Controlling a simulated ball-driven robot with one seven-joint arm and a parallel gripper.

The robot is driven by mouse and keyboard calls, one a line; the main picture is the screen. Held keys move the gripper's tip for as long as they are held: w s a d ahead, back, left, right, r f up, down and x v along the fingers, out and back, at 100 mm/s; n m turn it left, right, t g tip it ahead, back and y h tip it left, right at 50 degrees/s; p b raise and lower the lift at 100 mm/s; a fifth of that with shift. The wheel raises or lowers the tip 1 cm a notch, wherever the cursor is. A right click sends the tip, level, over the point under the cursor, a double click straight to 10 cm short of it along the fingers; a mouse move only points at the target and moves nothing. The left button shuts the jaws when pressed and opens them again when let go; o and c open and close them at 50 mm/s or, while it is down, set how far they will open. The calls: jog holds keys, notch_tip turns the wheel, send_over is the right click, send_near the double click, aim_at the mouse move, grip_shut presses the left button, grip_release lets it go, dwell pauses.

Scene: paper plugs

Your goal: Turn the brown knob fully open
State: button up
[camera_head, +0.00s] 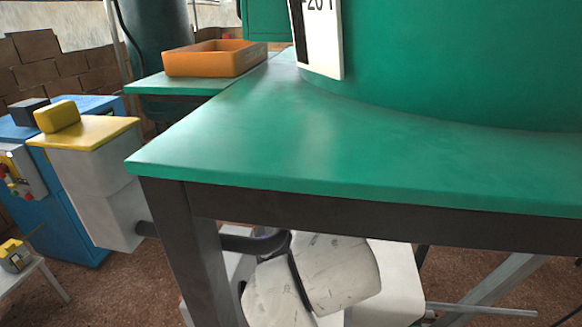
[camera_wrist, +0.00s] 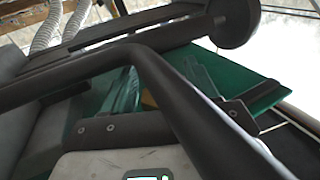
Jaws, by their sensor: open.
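I cannot make out a brown knob in either view. My gripper (camera_wrist: 160,88) shows in the wrist view, its jaws apart with no object clearly held between them. A thick dark curved bar (camera_wrist: 165,85) crosses close in front of the wrist camera and hides part of the gripper. A small yellow-brown patch (camera_wrist: 148,101) shows between the jaws, too little of it to identify. My gripper is not visible in the head view.
A green table (camera_head: 300,130) with dark legs fills the head view's middle. An orange tray (camera_head: 215,60) stands behind, a large green cylinder (camera_head: 460,60) at right. A yellow-topped white box (camera_head: 95,190) and blue cabinet (camera_head: 65,215) stand left. In the wrist view, pale hoses (camera_wrist: 47,28) hang upper left.

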jog(key=c, duration=0.9)
jog(key=shift+c, duration=0.2)
jog(key=shift+r+y+p, duration=0.1)
jog(key=shift+y+p, duration=0.2)
jog(key=shift+p, duration=0.15)
jog(key=shift+n+g+y+p, duration=0.3)
jog(key=shift+n+y+p, duration=0.3)
jog(key=shift+n+y, duration=0.1)
jog(key=shift+a, duration=0.1)
